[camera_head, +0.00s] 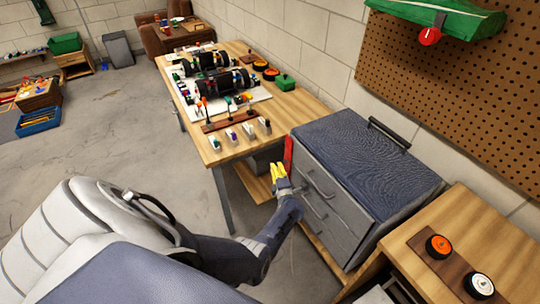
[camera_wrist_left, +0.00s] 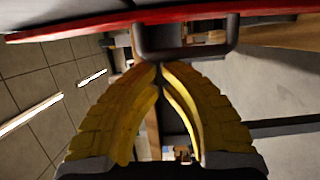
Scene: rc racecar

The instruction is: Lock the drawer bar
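The drawer bar (camera_head: 288,153) is a red upright strip at the left front edge of the grey drawer cabinet (camera_head: 336,205). In the left wrist view the red bar (camera_wrist_left: 90,27) crosses the top, with a dark U-shaped handle (camera_wrist_left: 186,54) by it. My left gripper (camera_head: 279,171) has yellow fingers and is in front of the cabinet, just below and left of the bar. In the wrist view its fingertips (camera_wrist_left: 161,66) meet close to the handle, with nothing seen between them. Whether they touch the handle I cannot tell. My right gripper is not in view.
The cabinet front has several drawer handles (camera_head: 321,184). A wooden workbench (camera_head: 300,104) with car parts stands behind left. A wooden table (camera_head: 470,225) with wheels stands at the right. The floor (camera_head: 110,130) at the left is open.

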